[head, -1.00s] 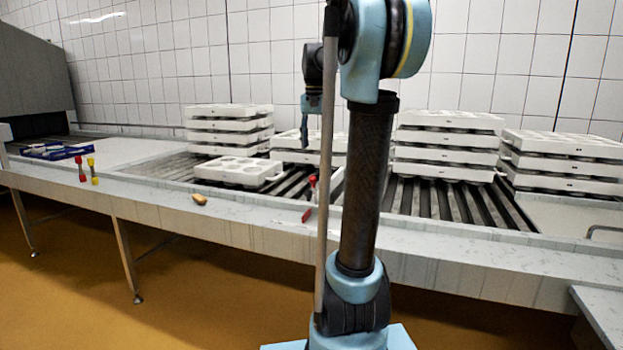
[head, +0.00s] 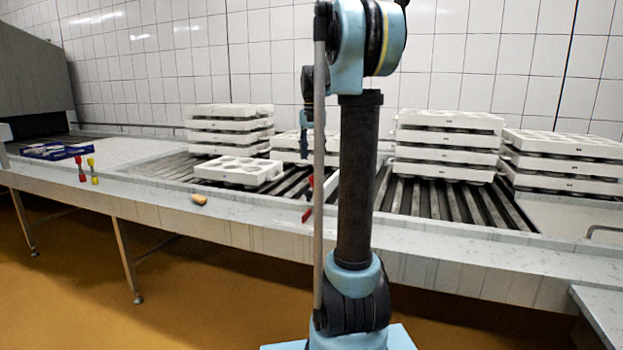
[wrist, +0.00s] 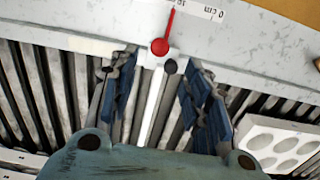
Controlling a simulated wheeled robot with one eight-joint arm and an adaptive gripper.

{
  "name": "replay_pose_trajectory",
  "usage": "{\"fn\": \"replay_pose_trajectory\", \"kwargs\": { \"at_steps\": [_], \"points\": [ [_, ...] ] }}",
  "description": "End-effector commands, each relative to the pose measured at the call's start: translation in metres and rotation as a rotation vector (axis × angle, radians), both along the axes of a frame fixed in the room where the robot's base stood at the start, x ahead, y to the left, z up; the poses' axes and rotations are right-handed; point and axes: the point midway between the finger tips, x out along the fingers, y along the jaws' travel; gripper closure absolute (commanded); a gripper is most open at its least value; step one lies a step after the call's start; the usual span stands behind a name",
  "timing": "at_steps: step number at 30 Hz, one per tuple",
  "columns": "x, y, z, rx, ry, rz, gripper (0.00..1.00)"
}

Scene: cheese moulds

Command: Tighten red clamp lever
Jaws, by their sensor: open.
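The red clamp lever (wrist: 168,28) shows near the top centre of the wrist view, with a round red end (wrist: 160,46) beside a white bar and a dark knob (wrist: 170,66). In the head view the red clamp (head: 307,214) stands at the front edge of the slatted counter, partly hidden by my arm's grey pole. My gripper (wrist: 161,95) is open and empty; its blue-padded fingers stand apart, with the lever beyond them. In the head view my gripper (head: 304,154) hangs pointing down above the slats, behind the clamp and apart from it.
White mould stacks (head: 230,125) and (head: 447,147) stand on the slats, with a lower mould (head: 238,171) at left. A tan-handled object (head: 199,199), red and yellow tools (head: 81,169) and a blue item (head: 56,152) lie left. A ruler strip (wrist: 205,9) lies near the lever.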

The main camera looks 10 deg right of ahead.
Motion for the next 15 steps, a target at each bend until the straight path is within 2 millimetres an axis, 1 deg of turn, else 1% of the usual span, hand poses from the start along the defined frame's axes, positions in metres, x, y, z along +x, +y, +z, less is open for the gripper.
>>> {"fn": "replay_pose_trajectory", "kwargs": {
  "at_steps": [1,9,15],
  "points": [
    [0.000,0.000,-0.010,0.000,0.000,0.000,0.56],
    [0.000,0.000,-0.056,0.000,0.000,0.000,0.56],
    [0.000,0.000,-0.081,0.000,0.000,0.000,0.56]
  ]
}}
